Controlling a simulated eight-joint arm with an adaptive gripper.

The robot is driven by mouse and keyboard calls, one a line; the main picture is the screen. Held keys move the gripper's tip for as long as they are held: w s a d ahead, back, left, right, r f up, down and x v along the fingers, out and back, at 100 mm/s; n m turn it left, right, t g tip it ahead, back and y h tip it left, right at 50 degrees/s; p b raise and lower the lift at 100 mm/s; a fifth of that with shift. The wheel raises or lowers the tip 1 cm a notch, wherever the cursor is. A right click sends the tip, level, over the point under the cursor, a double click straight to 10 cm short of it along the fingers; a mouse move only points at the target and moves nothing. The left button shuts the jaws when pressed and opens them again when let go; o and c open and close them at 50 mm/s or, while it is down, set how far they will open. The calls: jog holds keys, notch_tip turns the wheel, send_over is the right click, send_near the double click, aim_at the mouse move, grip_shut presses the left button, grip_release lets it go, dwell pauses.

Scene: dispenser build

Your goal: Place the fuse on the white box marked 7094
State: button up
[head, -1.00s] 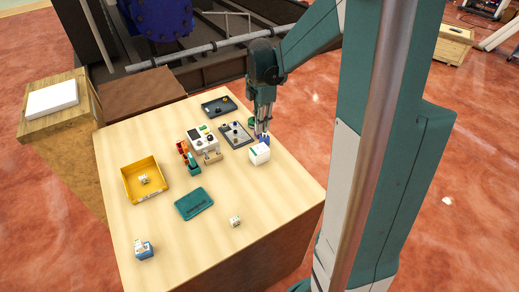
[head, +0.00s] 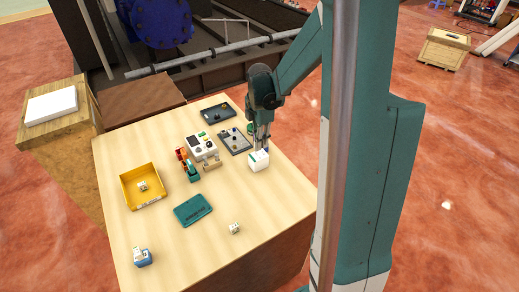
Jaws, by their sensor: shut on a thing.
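A white box (head: 259,163) stands near the right edge of the wooden table, with a small green patch on its upper left. No marking can be read on it at this size. My gripper (head: 262,149) points down over this box with its fingertips at or just above the top. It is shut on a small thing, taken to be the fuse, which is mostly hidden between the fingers. I cannot tell whether the held thing touches the box.
A grey tray (head: 233,142), a dark tray (head: 216,112) and a white device (head: 202,146) stand left of my gripper. The table's front right is clear.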

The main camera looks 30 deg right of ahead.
aim_at(259, 155)
jog(key=shift+f, duration=2.1)
jog(key=shift+f, duration=0.1)
jog(key=o, duration=0.8)
jog(key=shift+c, duration=0.2)
jog(key=shift+r, duration=6.15)
jog(key=shift+a, duration=0.1)
